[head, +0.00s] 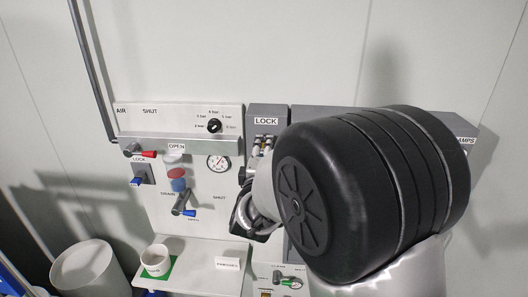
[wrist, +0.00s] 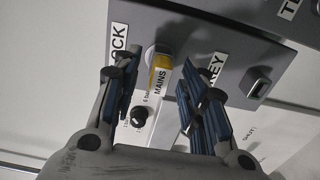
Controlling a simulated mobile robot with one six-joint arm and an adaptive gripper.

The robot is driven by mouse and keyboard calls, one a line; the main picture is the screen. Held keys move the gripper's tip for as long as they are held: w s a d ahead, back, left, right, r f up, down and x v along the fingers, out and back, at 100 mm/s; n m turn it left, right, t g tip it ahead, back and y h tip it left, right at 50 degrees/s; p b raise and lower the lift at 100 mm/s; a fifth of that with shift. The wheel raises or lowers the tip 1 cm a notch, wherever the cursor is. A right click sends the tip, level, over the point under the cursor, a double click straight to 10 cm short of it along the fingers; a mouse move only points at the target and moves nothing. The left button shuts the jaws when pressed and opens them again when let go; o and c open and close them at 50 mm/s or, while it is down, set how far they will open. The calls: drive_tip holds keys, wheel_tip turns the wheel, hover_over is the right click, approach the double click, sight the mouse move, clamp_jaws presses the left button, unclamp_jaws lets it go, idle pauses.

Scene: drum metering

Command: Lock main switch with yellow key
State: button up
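A yellow key (wrist: 160,66) with a white tag reading MAINS (wrist: 160,83) is at the grey panel (wrist: 190,30) in the wrist view, between the labels LOCK and one partly hidden ending in EY. My gripper (wrist: 158,88) is open, one finger on each side of the key, with visible gaps to it. I cannot tell how the key sits in the panel. In the head view, small keys (head: 265,140) show under the LOCK label on the grey box (head: 267,112). My arm hides most of my gripper and the panel to the right; I cannot identify the main switch.
Left of the grey box, a white panel (head: 140,121) carries a gauge (head: 218,163), a black knob (head: 215,126), a red-handled valve (head: 145,153) and a blue-handled valve (head: 183,206). A cup (head: 156,260) stands on a green mat on the ledge below. A white bin (head: 88,270) stands lower left.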

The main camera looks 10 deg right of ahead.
drive_tip(key=v, duration=1.2)
drive_tip(key=shift+c, duration=0.3)
